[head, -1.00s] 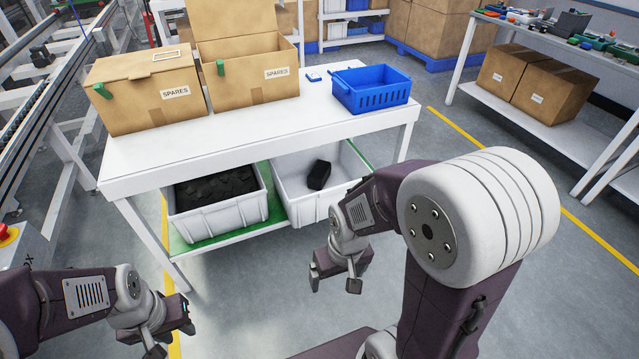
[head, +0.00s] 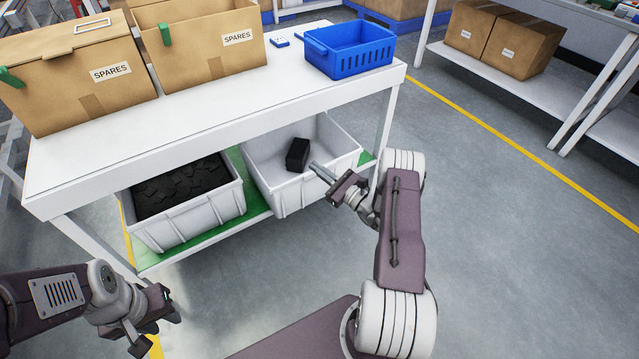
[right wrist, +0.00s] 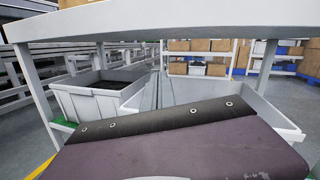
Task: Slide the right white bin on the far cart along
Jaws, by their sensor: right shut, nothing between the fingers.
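The right white bin (head: 288,197) stands on the green-edged lower shelf of the cart (head: 110,165), with one black block (head: 298,154) inside. It also shows in the right wrist view (right wrist: 284,118), partly covered by my own arm. My right gripper (head: 316,168) is shut and empty, with its tips over the bin's front right part, near the block. I cannot tell whether it touches the bin. My left gripper (head: 157,322) is open and empty at the lower left, away from the cart.
A left white bin (head: 195,222) full of black pieces stands beside it on the shelf. The tabletop above holds two SPARES cartons (head: 75,85) (head: 205,55) and a blue basket (head: 350,50). The floor to the right is clear up to another table with boxes.

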